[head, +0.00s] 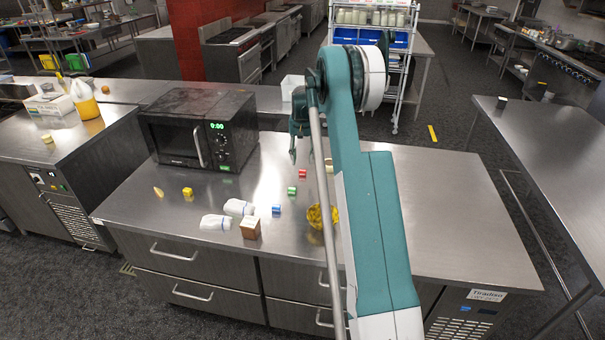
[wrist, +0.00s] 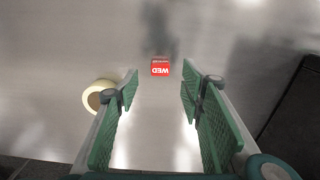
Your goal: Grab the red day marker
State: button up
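The red day marker is a small red block lettered "WED". It lies on the steel counter in the wrist view (wrist: 160,68), upside down in the picture and just beyond the gap between my fingertips. In the head view a small red block (head: 303,173) lies just below my gripper (head: 301,157), which points down over the counter. In the wrist view my gripper (wrist: 160,84) is open, with its green fingers wide apart and nothing between them. The marker is not touched by either finger.
A black microwave (head: 200,130) stands left of my gripper. A cream ring (wrist: 98,95) lies near the left finger in the wrist view. Green (head: 292,190) and blue (head: 276,209) blocks, white bags (head: 238,208), a brown box (head: 250,228) and a yellow bowl (head: 316,217) are nearer the front.

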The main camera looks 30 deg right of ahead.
aim_at(302, 171)
dwell(0.3)
jog(key=shift+f, duration=1.35)
jog(key=shift+w+f, duration=0.1)
jog(key=shift+f, duration=2.5)
jog(key=c, duration=0.9)
